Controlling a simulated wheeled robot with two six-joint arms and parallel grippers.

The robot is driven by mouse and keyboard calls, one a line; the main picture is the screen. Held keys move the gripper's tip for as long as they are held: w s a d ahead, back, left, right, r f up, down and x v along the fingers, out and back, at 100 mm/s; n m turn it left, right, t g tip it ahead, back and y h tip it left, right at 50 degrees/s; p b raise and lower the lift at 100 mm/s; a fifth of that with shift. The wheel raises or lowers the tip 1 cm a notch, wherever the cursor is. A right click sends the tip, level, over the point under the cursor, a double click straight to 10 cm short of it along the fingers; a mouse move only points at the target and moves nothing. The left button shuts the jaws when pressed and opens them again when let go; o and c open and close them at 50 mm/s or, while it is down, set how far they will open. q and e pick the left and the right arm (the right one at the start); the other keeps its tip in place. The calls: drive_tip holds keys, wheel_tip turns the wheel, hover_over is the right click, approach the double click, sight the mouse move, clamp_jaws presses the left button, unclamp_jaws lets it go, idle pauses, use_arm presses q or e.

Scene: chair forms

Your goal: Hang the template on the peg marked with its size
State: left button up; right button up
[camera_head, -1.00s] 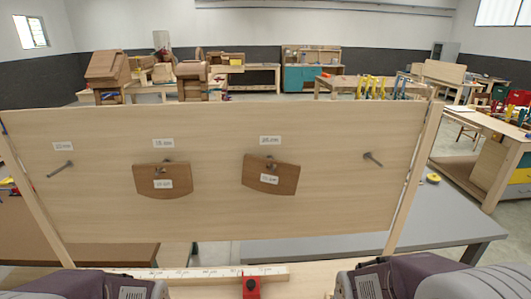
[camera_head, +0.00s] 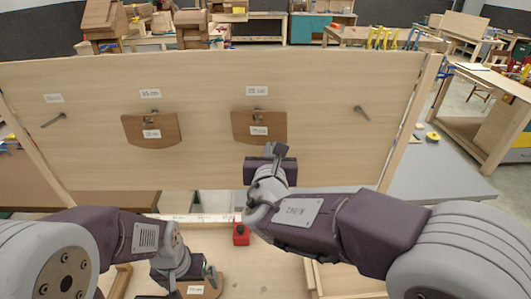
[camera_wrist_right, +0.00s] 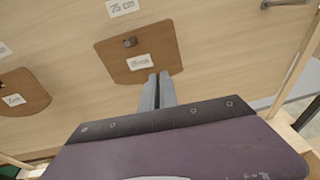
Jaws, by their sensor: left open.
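A wooden template (camera_head: 214,284) with a white label lies on the bench at the bottom. My left gripper (camera_head: 207,277) is open at its left side; I cannot tell whether they touch. On the upright board (camera_head: 210,85), a template (camera_head: 168,131) hangs from the second peg and another (camera_head: 272,121) from the third. The far-left peg (camera_head: 53,120) is bare under a small label (camera_head: 53,98). The far-right peg (camera_head: 362,112) is bare, with no label visible. My right gripper (camera_head: 276,150) is shut and empty, just below the third peg's template, also seen in the right wrist view (camera_wrist_right: 157,77).
A red block (camera_head: 241,235) stands by a ruler strip (camera_head: 190,217) at the board's foot. A grey table (camera_head: 440,178) with a yellow tape roll (camera_head: 433,136) is behind at right. Work tables and chairs fill the far room.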

drive_tip(key=shift+n+y, duration=0.4)
drive_tip(key=shift+y, duration=0.2)
drive_tip(key=shift+w+a+f, duration=0.25)
drive_tip(key=shift+w+a, duration=0.3)
drive_tip(key=shift+w, duration=0.4)
drive_tip(key=shift+w+a+f, duration=0.3)
drive_tip(key=shift+w+a, duration=0.3)
drive_tip(key=shift+w, duration=0.3)
drive_tip(key=shift+w+a+f, duration=0.25)
drive_tip(key=shift+w+a, duration=0.3)
drive_tip(key=shift+w, duration=0.4)
drive_tip(key=shift+w, duration=0.35)
drive_tip(key=shift+s+b, duration=0.55)
drive_tip(key=shift+s, duration=0.15)
idle(1.1)
drive_tip(key=shift+s, duration=0.3)
approach(258, 137)
drive_tip(key=s, duration=0.1)
drive_tip(key=s+f, duration=0.1)
drive_tip(key=s, duration=0.1)
drive_tip(key=shift+s+f+b, duration=0.15)
drive_tip(key=shift+s+b, duration=0.1)
drive_tip(key=shift+b, duration=0.15)
